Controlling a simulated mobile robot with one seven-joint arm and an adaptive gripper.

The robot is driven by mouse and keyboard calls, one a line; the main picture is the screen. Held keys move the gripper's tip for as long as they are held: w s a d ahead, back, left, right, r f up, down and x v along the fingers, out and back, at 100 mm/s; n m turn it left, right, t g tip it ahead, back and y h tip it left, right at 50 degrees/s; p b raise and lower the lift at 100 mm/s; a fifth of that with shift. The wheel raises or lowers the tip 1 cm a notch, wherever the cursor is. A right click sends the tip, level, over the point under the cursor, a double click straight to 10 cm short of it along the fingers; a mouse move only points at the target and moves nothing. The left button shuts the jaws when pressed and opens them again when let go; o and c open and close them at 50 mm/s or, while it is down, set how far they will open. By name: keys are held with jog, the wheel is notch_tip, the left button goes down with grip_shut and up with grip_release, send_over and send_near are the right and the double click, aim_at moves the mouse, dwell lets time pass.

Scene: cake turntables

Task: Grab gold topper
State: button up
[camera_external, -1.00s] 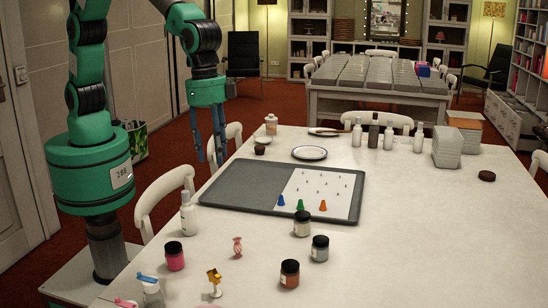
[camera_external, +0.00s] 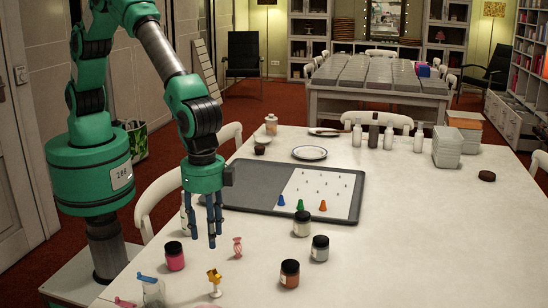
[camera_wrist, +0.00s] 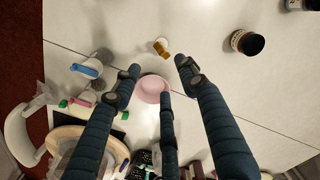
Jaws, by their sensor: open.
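The gold topper (camera_external: 215,277) stands on a small white base near the front of the white table. It also shows at the top middle of the wrist view (camera_wrist: 161,46), beyond my fingertips. My gripper (camera_external: 214,236) points down above the table, behind the topper and higher than it. In the wrist view its three blue fingers (camera_wrist: 158,78) are spread and empty, apart from the topper.
A pink jar (camera_external: 174,256), a pink candy-like figure (camera_external: 237,247) and a brown jar (camera_external: 289,273) stand around the topper. A clear bottle with a blue top (camera_external: 152,289) is left of it. A grey tray (camera_external: 238,181) lies behind. A pink round object (camera_wrist: 150,88) shows below the fingers.

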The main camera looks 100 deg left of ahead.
aim_at(212, 270)
jog(key=shift+f+b, duration=0.65)
jog(key=shift+f, duration=3.6)
jog(key=shift+f, duration=0.15)
jog(key=shift+w+d+f+b, duration=0.1)
jog(key=shift+f+b, duration=0.55)
jog(key=shift+f, duration=1.85)
jog(key=c, duration=0.9)
